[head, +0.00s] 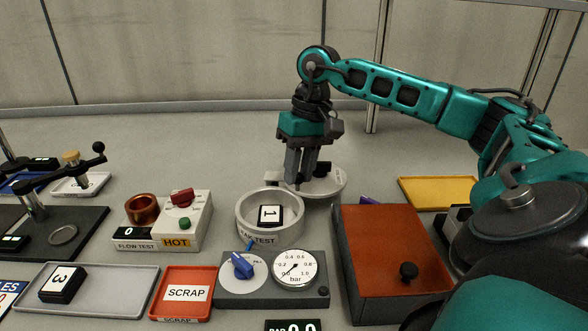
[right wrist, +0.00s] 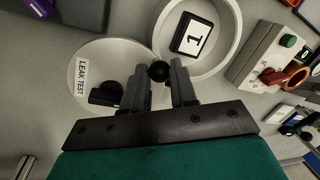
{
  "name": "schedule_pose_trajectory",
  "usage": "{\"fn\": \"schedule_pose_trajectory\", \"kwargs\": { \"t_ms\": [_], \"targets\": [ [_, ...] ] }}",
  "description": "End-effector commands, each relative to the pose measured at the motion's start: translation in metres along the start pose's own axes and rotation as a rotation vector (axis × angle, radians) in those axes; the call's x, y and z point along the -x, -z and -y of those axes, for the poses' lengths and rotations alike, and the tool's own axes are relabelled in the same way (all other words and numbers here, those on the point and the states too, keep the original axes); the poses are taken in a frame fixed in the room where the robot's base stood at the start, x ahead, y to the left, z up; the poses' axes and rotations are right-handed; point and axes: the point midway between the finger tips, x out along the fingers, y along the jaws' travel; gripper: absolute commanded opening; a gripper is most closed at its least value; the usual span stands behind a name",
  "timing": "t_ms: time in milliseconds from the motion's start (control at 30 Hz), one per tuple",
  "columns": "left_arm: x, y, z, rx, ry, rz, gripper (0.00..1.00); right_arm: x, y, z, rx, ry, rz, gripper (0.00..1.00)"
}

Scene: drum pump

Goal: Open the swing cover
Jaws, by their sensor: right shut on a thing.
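The swing cover (head: 328,184) is a pale grey disc behind and to the right of the round test pot (head: 246,217). In the right wrist view the cover (right wrist: 85,62) carries a LEAK TEST label and lies beside the pot (right wrist: 220,62), whose mouth is uncovered. A black block marked 1 (head: 270,215) lies inside the pot. My right gripper (head: 300,182) points down at the cover's near-left edge. In the right wrist view its fingers (right wrist: 168,78) are shut on a black ball knob (right wrist: 159,71) at the cover's edge. My left gripper is not in view.
A gauge panel (head: 236,299) with a blue knob stands in front of the pot. A brown-red box (head: 380,235) is at the right, and the HOT flow test unit (head: 190,215) at the left. The bench behind the cover is clear.

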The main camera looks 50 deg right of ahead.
Motion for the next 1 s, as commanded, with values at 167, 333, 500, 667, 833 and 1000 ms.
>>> {"fn": "schedule_pose_trajectory", "kwargs": {
  "t_ms": [167,333,500,667,833,1000],
  "targets": [
    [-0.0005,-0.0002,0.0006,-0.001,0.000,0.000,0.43,0.0009,-0.0003,-0.0016,0.010,-0.001,-0.001,0.00],
    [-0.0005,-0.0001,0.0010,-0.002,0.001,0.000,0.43,0.0011,-0.0003,-0.0016,0.011,-0.001,-0.001,0.00],
    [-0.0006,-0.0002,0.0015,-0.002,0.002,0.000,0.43,0.0011,-0.0002,-0.0016,0.010,-0.001,-0.002,0.28],
    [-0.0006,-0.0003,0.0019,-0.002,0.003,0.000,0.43,0.0009,-0.0003,-0.0015,0.010,0.000,-0.001,0.43],
    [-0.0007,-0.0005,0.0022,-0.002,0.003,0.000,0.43,0.0006,-0.0004,-0.0014,0.010,0.000,0.000,0.51],
    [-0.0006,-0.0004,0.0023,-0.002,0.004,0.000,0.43,0.0017,-0.0004,-0.0012,0.010,0.000,0.000,0.51]
  ]
}}
